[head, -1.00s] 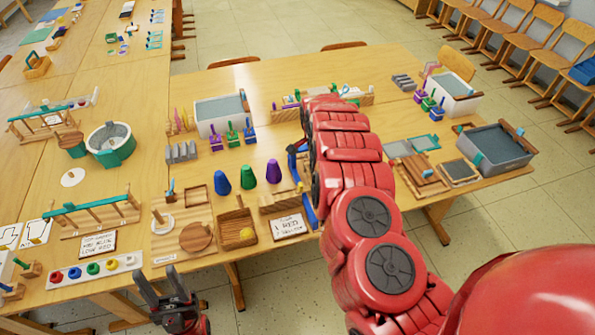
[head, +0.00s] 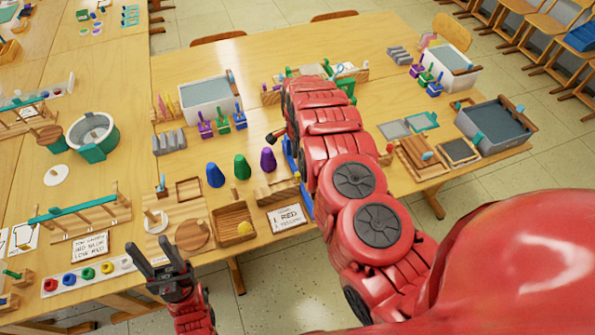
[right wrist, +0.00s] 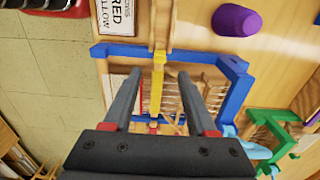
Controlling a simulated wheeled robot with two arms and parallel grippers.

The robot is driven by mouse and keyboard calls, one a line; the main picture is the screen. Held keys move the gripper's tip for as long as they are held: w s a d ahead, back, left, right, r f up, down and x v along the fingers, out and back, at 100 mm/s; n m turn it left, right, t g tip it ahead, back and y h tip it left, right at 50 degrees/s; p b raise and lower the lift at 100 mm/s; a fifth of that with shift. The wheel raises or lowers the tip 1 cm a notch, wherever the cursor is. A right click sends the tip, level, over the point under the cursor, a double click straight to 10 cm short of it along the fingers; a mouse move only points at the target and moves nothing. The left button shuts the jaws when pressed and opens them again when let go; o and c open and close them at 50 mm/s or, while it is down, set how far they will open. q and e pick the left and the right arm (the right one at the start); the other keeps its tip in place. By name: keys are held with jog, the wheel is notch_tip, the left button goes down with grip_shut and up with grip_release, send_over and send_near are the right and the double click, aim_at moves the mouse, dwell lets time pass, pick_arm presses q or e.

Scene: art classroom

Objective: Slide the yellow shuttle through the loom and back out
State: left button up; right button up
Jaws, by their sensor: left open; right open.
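The blue loom frame (right wrist: 238,85) with pale threads shows in the right wrist view. In the head view only a blue strip of it (head: 306,202) shows beside my right arm. The yellow shuttle (right wrist: 157,82) is a narrow bar at the loom, reaching across its near blue bar. My right gripper (right wrist: 157,88) is open, with one finger on each side of the shuttle and visible gaps between. In the head view my right arm hides that gripper and most of the loom. My left gripper (head: 150,250) is open and empty at the table's front edge.
A sign card (head: 288,217) and a wooden box (head: 232,212) with a yellow ball stand left of the loom. A purple cone (head: 268,160) and a green cone (head: 242,167) stand close behind. Something green (right wrist: 270,130) lies beside the loom's frame.

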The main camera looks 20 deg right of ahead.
aim_at(298, 174)
jog(key=shift+d+f, duration=0.1)
jog(key=shift+f, duration=0.4)
notch_tip(298, 174, down, 5)
jog(key=shift+r, duration=0.1)
notch_tip(298, 174, down, 2)
jog(key=shift+s+f+b, duration=0.1)
jog(key=shift+b, duration=1)
jog(key=shift+f, duration=0.3)
jog(key=shift+c, duration=1)
grip_shut()
